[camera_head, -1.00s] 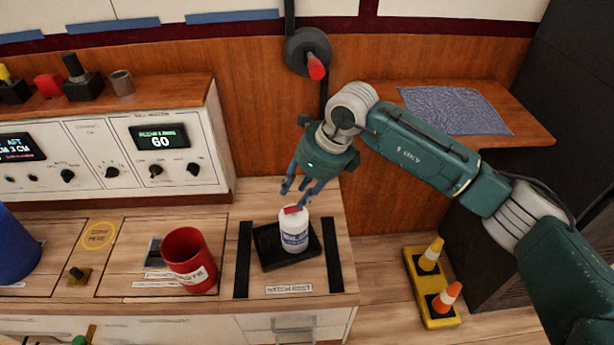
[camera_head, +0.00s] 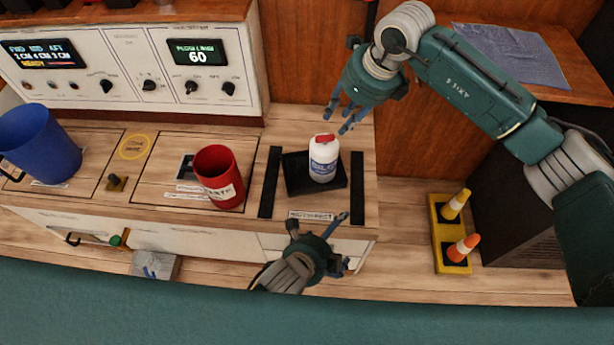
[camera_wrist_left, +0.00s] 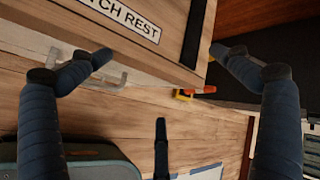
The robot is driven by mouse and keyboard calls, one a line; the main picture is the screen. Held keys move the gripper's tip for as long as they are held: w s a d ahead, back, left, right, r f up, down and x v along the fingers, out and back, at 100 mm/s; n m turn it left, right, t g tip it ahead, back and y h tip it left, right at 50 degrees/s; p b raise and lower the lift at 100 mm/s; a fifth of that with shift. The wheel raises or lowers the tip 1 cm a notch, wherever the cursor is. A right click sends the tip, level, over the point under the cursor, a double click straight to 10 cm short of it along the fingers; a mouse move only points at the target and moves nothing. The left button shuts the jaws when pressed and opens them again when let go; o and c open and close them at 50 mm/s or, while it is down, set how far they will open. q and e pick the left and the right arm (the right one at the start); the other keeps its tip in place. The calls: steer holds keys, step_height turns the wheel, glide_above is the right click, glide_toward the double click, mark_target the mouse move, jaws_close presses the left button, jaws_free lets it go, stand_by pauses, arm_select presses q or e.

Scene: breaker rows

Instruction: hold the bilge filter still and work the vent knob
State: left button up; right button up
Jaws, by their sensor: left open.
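The bilge filter is a white bottle (camera_head: 322,163) with a blue label, standing upright on a black tray (camera_head: 298,184). A red knob (camera_head: 325,138) sits on its top. My right gripper (camera_head: 340,119) is open and empty, just above and slightly right of the knob, apparently apart from it. My left gripper (camera_head: 318,229) is open and empty, in front of the counter edge and below the bottle in the picture. In the left wrist view its spread fingers (camera_wrist_left: 165,85) have nothing between them; the bottle is not in that view.
A red mug (camera_head: 217,180) stands left of the tray and a blue mug (camera_head: 40,145) farther left. Black strips (camera_head: 270,183) flank the tray. A label plate (camera_head: 310,215) lies at the counter's front edge. A yellow stand with cones (camera_head: 447,232) is on the right.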

mark_target(318, 158)
arm_select(q)
steer(key=w+a+r+m+t, duration=0.1)
steer(key=w+m, duration=0.1)
steer(key=w+a+r+m+t, duration=0.1)
steer(key=w+r+m, duration=0.1)
steer(key=w+a+r+m+y, duration=0.1)
steer(key=w+a+m, duration=0.1)
steer(key=w, duration=0.1)
steer(key=shift+r+t, duration=0.35)
steer(key=shift+t, duration=0.05)
steer(key=w+a+r+m+t, duration=0.2)
steer(key=w+a+r+m, duration=0.25)
steer(key=m, duration=0.35)
steer(key=shift+y, duration=0.4)
steer(key=x, duration=1.1)
steer(key=shift+w+d+r, duration=0.15)
steer(key=shift+w+d, duration=0.05)
steer(key=shift+d, duration=0.25)
